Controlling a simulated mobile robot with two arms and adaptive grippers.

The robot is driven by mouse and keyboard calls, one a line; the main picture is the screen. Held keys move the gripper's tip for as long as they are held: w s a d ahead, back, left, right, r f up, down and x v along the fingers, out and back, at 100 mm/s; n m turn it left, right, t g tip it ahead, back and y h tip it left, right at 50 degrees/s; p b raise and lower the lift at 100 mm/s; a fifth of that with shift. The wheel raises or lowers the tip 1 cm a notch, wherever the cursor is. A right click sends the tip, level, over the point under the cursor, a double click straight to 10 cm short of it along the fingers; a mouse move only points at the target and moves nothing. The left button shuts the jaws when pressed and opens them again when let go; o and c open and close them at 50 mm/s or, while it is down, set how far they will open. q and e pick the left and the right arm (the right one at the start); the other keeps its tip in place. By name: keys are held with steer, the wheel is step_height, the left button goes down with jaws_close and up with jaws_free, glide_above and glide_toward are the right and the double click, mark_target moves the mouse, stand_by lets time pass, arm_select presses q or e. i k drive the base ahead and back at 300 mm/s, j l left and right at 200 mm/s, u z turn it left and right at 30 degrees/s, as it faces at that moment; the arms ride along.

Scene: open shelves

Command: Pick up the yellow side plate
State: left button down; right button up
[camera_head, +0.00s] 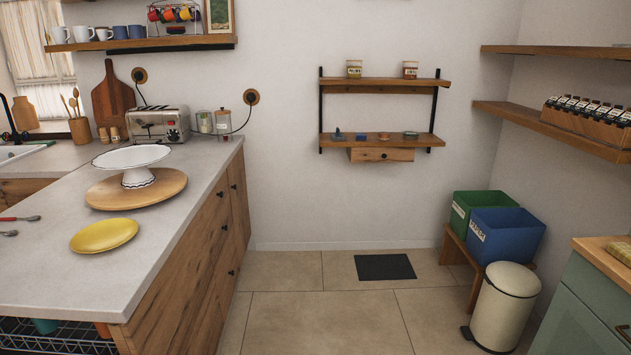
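The yellow side plate (104,235) lies flat on the grey counter (120,275) at the left, close to the counter's front part. Nothing lies on it. It is in front of a round wooden board and apart from it. Neither of my grippers shows in the head view.
A white cake stand (132,158) stands on the round wooden board (165,190) behind the plate. Spoons (20,218) lie left of it. A toaster (158,124) stands at the back. A bin (503,305) stands at the right.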

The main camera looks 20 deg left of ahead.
mark_target(106, 235)
steer(key=i+u, duration=0.65)
steer(key=i, duration=0.25)
steer(key=i+l+u, duration=0.15)
steer(key=i+u, duration=0.2)
steer(key=i+l+u, duration=0.35)
steer(key=i+j, duration=0.05)
steer(key=i, duration=0.1)
